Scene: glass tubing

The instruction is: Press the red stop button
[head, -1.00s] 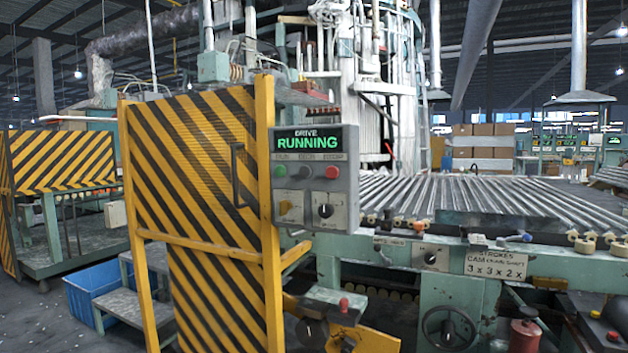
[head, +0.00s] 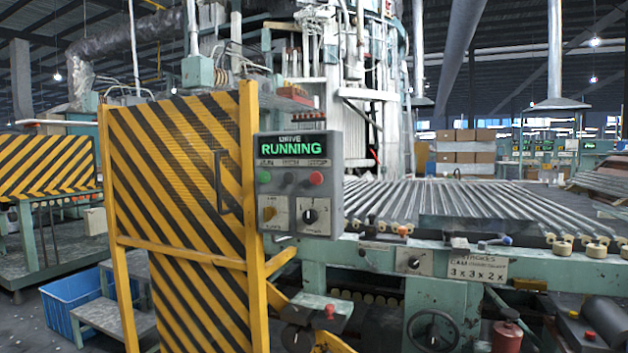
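The red stop button (head: 316,178) is on the right of the upper row of a grey control box (head: 330,215), under the label STOP. A green button (head: 264,177) is at the left of the same row, with a dark one between them. The box's display (head: 293,148) reads DRIVE RUNNING in green. My gripper is not visible in the head view, and nothing shows touching the button.
A yellow-and-black striped gate (head: 180,170) stands left of the box. A roller conveyor (head: 480,212) carrying glass tubes is at the right. A blue bin (head: 72,300) sits low on the left. Another red button (head: 330,311) is on the lower machine.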

